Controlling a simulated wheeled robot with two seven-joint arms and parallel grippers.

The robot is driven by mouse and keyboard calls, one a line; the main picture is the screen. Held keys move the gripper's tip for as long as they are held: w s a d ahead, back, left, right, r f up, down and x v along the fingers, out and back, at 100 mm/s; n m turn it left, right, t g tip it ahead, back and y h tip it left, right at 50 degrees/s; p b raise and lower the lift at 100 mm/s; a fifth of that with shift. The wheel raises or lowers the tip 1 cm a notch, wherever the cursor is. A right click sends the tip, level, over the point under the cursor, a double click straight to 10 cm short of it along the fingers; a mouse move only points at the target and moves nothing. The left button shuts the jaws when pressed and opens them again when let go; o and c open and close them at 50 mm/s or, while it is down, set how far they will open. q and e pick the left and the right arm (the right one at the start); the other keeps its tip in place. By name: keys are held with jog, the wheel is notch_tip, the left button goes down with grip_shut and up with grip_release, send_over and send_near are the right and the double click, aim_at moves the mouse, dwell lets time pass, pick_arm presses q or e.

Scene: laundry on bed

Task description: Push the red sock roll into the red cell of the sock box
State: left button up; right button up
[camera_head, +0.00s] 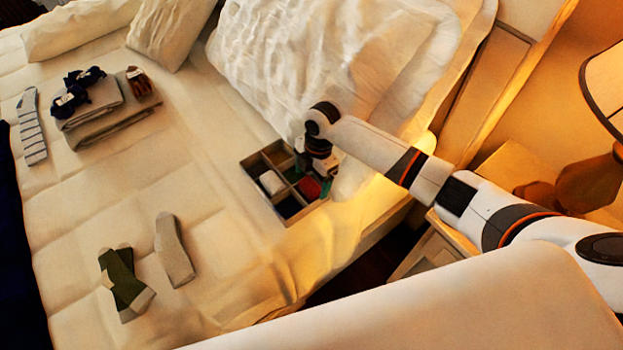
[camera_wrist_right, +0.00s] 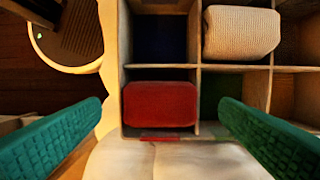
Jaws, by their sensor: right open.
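The sock box (camera_head: 256,161) is a divided wooden box on the bed's right side. The red sock roll (camera_head: 311,188) lies in a cell of it; in the right wrist view the roll (camera_wrist_right: 160,104) nearly fills that cell. A red strip (camera_wrist_right: 160,138) marks the box edge beside it. How deep the roll sits I cannot tell. My right gripper (camera_head: 312,186) is over the box, pointing down. Its green fingers are open, apart on either side of the red roll in the wrist view (camera_wrist_right: 160,106), with nothing held. My left gripper is not in view.
A white sock roll (camera_head: 271,182) lies in another cell. A green cell (camera_wrist_right: 220,88) and a dark blue cell (camera_wrist_right: 160,38) border the red roll's cell. Rumpled bedding (camera_head: 300,60) lies behind the box. Loose socks (camera_head: 174,250) and folded clothes (camera_head: 110,118) lie to the left.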

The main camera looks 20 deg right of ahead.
notch_tip(320, 180, up, 10)
jog(key=d, duration=0.1)
jog(key=shift+w+d+r, duration=0.25)
dwell(0.4)
